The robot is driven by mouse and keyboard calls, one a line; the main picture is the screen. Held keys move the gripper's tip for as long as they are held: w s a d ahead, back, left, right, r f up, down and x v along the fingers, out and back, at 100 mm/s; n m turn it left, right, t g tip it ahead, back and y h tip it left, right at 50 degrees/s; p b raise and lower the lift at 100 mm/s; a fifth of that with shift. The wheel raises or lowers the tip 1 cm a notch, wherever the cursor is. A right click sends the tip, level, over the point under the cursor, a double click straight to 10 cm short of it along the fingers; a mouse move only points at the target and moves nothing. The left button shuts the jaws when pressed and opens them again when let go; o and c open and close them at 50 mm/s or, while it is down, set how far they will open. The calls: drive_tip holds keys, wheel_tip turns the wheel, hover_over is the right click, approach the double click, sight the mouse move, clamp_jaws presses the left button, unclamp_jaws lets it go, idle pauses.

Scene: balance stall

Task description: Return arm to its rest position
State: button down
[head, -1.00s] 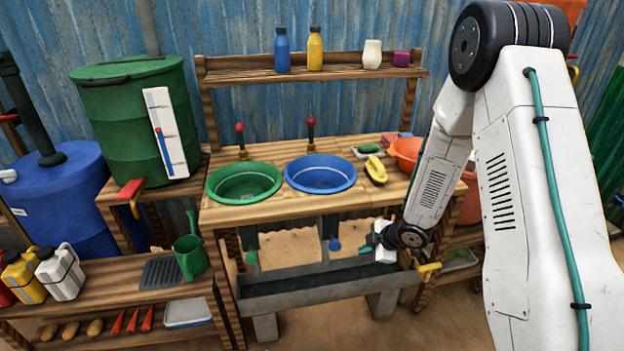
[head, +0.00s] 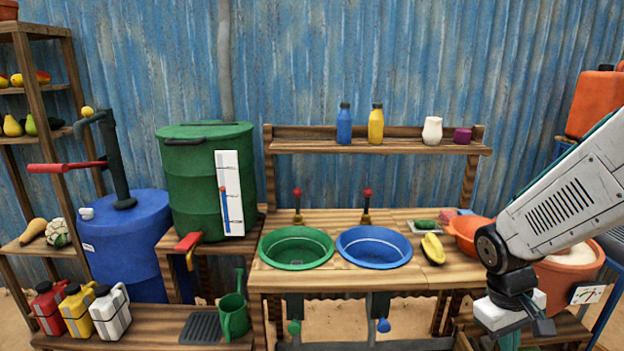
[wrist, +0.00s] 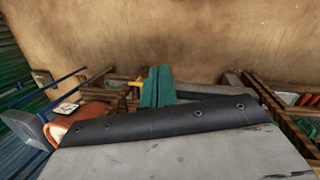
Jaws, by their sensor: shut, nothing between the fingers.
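My gripper (head: 508,341) is at the lower right of the head view, pointing down in front of the bench's right end. Its teal fingers also show in the wrist view (wrist: 157,87), pressed together with nothing between them. My arm reaches in from the right edge with its lower link slanting down to the left. The fingertips are near the bottom of the head view and only partly seen there.
The wooden bench holds a green basin (head: 296,265), a blue basin (head: 374,261) and a yellow brush (head: 433,248). An orange bowl (head: 466,236) and an orange bucket (head: 562,282) are close to my arm. Bare ground shows ahead in the wrist view (wrist: 190,40).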

drive_tip(key=s+a+r+m+t+y, duration=0.1)
drive_tip(key=s+a+r, duration=0.3)
drive_tip(key=s+r, duration=0.2)
drive_tip(key=s+a+r+m+t+y, duration=0.1)
drive_tip(key=s+a+r, duration=0.4)
drive_tip(key=s+r, duration=0.2)
wheel_tip(320, 180, up, 2)
drive_tip(key=shift+s+r+t, duration=0.15)
drive_tip(key=shift+s+t, duration=0.05)
drive_tip(key=shift+t, duration=0.2)
